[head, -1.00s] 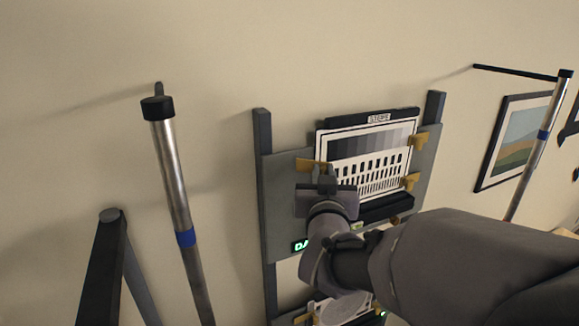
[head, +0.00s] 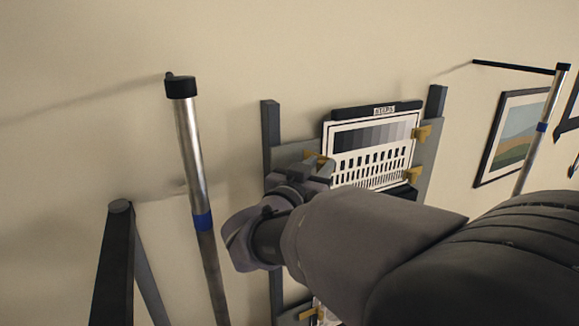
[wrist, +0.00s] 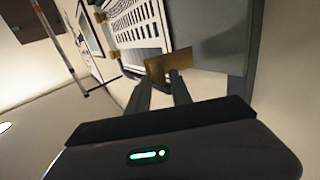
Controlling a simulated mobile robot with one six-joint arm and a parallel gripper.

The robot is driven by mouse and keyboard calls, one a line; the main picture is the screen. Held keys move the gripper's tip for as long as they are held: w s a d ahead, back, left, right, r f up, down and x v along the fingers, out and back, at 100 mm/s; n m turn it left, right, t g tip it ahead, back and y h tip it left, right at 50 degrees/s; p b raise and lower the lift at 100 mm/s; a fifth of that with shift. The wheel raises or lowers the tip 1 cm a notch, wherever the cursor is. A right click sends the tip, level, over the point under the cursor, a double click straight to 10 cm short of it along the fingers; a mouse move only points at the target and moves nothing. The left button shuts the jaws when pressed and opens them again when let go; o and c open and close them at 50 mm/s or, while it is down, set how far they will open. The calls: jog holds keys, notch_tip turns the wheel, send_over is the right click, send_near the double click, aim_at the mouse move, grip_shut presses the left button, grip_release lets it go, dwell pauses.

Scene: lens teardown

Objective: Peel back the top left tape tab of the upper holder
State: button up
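The upper holder (head: 280,155) is a grey board on dark uprights that holds a white test chart (head: 375,132). The top left tape tab (wrist: 168,65) is a tan piece at the chart's edge, straight ahead of my fingers in the wrist view. In the head view my arm partly covers this tab. My gripper (wrist: 163,78) has its two dark fingers parted, with a visible gap between them. The fingertips are right at the tab's near end. I cannot tell whether they touch it.
Other tan tabs (head: 420,133) sit along the chart's right edge. A metal pole (head: 188,140) with a blue band stands left of the holder, near my arm. Another pole (head: 533,150) and a framed picture (head: 510,138) are at the right. Plain wall lies behind.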

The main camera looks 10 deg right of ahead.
jog(key=shift+o, duration=0.8)
jog(key=shift+f, duration=0.1)
jog(key=shift+s+a, duration=0.15)
jog(key=shift+s, duration=0.05)
jog(key=b+v, duration=0.4)
jog(key=v, duration=1.3)
